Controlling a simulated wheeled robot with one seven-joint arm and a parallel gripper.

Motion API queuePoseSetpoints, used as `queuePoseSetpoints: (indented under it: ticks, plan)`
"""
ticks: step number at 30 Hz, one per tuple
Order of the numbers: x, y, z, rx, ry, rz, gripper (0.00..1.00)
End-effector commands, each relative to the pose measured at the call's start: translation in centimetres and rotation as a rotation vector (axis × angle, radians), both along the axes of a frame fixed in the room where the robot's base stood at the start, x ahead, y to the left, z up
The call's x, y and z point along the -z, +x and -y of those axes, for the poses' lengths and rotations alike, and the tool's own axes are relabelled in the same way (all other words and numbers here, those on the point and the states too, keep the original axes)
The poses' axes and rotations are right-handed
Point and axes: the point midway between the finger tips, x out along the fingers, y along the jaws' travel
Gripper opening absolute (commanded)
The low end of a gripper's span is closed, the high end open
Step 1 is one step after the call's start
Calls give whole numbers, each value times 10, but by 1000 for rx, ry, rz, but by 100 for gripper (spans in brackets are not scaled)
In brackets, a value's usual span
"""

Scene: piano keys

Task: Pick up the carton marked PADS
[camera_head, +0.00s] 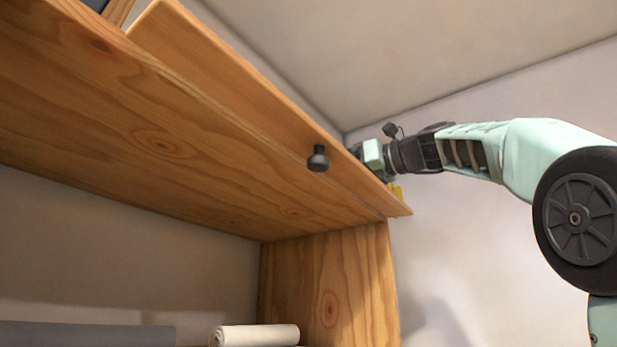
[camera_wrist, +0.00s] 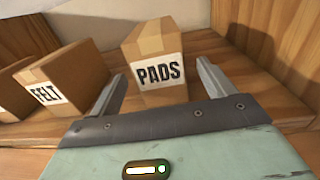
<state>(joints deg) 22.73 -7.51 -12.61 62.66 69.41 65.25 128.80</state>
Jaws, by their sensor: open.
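The carton marked PADS (camera_wrist: 158,69) is a small brown cardboard box with a white label, standing upright on a wooden shelf (camera_wrist: 262,98) in the wrist view. My gripper (camera_wrist: 161,84) is open, with one finger to each side of the PADS carton's near part. I cannot tell whether the fingers touch it. In the head view my gripper (camera_head: 366,160) is mostly hidden behind a wooden door panel (camera_head: 250,95), and the carton is not visible there.
A carton marked FELT (camera_wrist: 70,76) stands left of the PADS carton, with another box (camera_wrist: 12,92) farther left. A wooden side wall (camera_wrist: 270,30) stands at the right. In the head view, a dark knob (camera_head: 318,159) sticks out from the panel, and a white roll (camera_head: 257,335) lies below.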

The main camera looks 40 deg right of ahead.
Motion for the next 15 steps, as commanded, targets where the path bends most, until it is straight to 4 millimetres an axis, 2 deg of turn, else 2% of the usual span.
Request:
queuePoseSetpoints:
  ticks: [8, 15]
  plan:
    - [-1, 20, -8, 0, 1, -1, 82]
    - [0, 52, -23, -1, 0, -2, 82]
